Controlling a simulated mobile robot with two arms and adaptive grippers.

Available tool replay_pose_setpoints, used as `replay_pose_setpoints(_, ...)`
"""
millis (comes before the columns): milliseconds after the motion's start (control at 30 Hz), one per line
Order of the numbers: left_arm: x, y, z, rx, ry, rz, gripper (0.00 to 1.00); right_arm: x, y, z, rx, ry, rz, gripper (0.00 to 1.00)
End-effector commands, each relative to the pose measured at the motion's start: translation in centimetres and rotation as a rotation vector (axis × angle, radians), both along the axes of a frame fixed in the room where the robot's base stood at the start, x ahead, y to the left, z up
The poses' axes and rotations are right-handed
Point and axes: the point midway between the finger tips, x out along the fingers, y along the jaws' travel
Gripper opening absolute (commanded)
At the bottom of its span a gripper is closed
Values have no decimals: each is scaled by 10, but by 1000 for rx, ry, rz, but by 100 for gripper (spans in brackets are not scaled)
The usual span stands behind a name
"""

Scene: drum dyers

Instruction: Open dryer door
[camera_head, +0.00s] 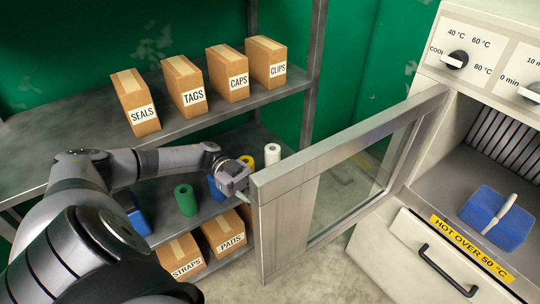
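The dryer door (285,183) is a grey frame with a glass pane. It stands swung wide open, out from the dryer (425,190) toward the left. My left gripper (243,190) is at the door's free edge, close to or touching it. Its fingertips are small and partly hidden, so I cannot tell whether they are open or shut. The dryer's opening is exposed, with a ribbed inner wall and a blue block (492,222) with a pale bar on top inside. My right gripper is not in view.
A metal shelf (190,128) at the left holds boxes marked SEALS, TAGS, CAPS and CLIPS. Lower shelves hold coloured rolls and boxes (223,236). A drawer with a black handle (445,272) is under the opening. Dials (455,60) are above it. Floor shows below the door.

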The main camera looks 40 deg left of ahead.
Motion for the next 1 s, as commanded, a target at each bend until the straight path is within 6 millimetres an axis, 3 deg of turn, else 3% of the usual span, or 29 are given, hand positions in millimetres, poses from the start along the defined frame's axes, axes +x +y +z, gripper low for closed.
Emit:
replay_pose_setpoints(467, -1, 3, -4, 8, 6, 1, 0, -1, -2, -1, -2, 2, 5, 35)
replay_pose_setpoints(500, -1, 3, -4, 7, 6, 1, 17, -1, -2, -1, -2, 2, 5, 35)
replay_pose_setpoints(800, 0, 3, -2, 3, 3, 2, 36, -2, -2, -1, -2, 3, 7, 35)
replay_pose_setpoints(1000, 0, 3, -1, 2, 2, 3, 36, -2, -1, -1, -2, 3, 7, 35)
